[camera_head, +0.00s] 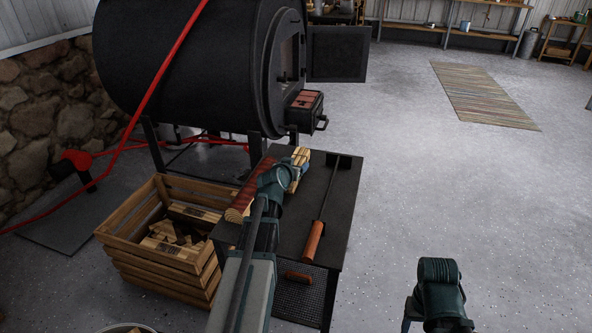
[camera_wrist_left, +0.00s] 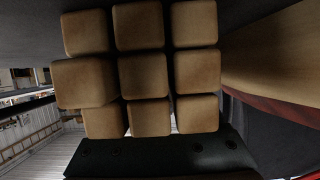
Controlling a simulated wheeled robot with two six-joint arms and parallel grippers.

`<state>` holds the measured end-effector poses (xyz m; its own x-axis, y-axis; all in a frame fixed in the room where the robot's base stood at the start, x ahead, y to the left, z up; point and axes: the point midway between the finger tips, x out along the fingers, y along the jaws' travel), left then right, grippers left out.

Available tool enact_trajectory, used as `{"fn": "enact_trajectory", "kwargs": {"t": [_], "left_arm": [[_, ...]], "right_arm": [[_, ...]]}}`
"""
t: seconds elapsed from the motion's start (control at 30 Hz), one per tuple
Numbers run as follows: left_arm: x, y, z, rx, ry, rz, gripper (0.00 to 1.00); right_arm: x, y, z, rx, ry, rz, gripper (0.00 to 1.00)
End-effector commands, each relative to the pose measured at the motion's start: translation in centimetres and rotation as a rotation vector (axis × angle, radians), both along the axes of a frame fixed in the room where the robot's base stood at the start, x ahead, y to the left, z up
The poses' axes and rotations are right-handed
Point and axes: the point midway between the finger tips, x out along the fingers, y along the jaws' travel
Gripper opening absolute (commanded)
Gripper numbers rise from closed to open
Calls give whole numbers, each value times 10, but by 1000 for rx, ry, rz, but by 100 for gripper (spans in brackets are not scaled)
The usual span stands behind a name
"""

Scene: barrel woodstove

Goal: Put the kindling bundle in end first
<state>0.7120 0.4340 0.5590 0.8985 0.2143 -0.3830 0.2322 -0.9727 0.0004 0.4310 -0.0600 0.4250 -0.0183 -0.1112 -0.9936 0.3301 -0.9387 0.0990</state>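The kindling bundle (camera_head: 301,160), pale square sticks, is at the far edge of the dark table (camera_head: 322,187). In the left wrist view the stick ends of the bundle (camera_wrist_left: 145,75) fill the middle, close up, in rows. My left gripper (camera_head: 290,176) is at the near end of the bundle; its wrist hides the fingers and part of the bundle, so contact is unclear. The black barrel stove (camera_head: 190,75) stands beyond, with its door (camera_head: 337,53) swung open to the right. My right arm shows at the lower right, but its fingers do not.
A red-barked log (camera_head: 250,192) lies left of the bundle. A poker (camera_head: 325,212) with a wooden handle lies to its right. A wooden crate (camera_head: 150,262) stands left of the table. A drawer (camera_head: 306,108) juts out below the stove's front.

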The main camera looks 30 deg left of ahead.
Motion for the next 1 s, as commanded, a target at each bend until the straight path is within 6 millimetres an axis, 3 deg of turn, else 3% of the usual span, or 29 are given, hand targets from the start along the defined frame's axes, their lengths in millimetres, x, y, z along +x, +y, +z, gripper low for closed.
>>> {"fn": "enact_trajectory", "kwargs": {"t": [0.07, 0.37, 0.73, 1.0], "left_arm": [[0, 0, 0, 0, 0, 0, 56], [0, 0, 0, 0, 0, 0, 2], [1, -1, 5, 1, -1, 0, 0], [4, -7, 31, 1, -1, -3, 0]], "right_arm": [[0, 0, 0, 0, 0, 0, 63], [0, 0, 0, 0, 0, 0, 63], [0, 0, 5, 0, 0, 1, 63], [0, 0, 31, 0, 1, 7, 63]]}}
